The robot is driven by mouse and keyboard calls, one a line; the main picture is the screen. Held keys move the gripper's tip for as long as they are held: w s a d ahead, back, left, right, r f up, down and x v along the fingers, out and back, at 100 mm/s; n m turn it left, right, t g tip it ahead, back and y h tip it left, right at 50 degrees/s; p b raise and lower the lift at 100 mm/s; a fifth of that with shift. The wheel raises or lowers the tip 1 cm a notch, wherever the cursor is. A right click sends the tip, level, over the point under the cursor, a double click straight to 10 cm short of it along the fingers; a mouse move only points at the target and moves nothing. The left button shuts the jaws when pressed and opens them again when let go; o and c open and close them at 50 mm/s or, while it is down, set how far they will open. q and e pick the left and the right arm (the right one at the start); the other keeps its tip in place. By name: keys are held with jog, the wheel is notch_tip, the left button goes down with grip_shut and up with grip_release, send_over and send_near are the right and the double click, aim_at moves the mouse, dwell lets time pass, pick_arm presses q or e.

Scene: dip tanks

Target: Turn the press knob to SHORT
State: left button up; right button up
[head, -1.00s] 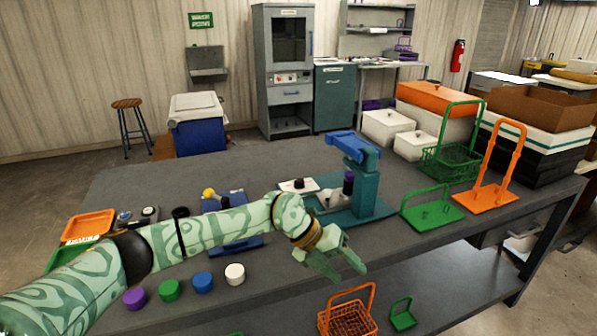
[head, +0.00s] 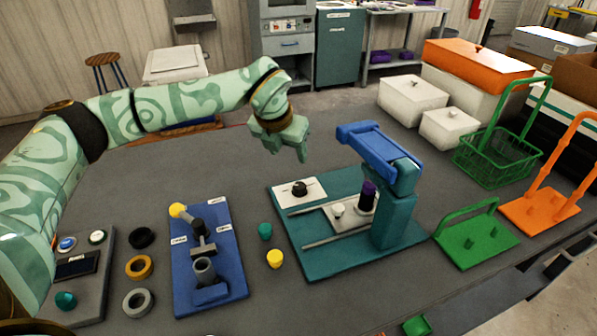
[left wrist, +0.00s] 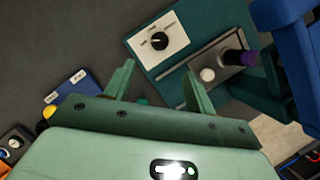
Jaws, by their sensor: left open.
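The press (head: 390,160) is a teal stand with a blue top arm on a teal base plate, right of centre in the head view. Its knob (head: 299,188) is a small black dial on a white label plate at the back left of that base. The knob also shows in the left wrist view (left wrist: 159,41), ahead of the fingers; its label words are too small to read. My left gripper (head: 290,150) is open and empty, above the table behind and slightly left of the knob in the head view. In the left wrist view its two green fingers (left wrist: 160,85) stand apart. My right gripper is not in view.
A blue fixture (head: 232,255) with a yellow-ended lever stands left of the press. A teal peg (head: 265,231) and a yellow peg (head: 275,259) stand between them. Rings lie further left. A green rack (head: 470,240) and green basket (head: 485,160) are on the right.

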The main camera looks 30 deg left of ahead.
pick_arm(q)
jog(key=b, duration=0.2)
send_near(299, 185)
jog(key=b+x, duration=0.3)
jog(key=x, duration=0.5)
jog(key=shift+w+d+f, duration=0.1)
jog(key=shift+f, duration=0.2)
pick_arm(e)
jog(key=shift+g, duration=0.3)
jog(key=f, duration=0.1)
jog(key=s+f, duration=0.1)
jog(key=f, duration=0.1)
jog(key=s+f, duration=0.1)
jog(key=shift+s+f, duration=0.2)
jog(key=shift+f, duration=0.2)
pick_arm(q)
jog(key=c, duration=1)
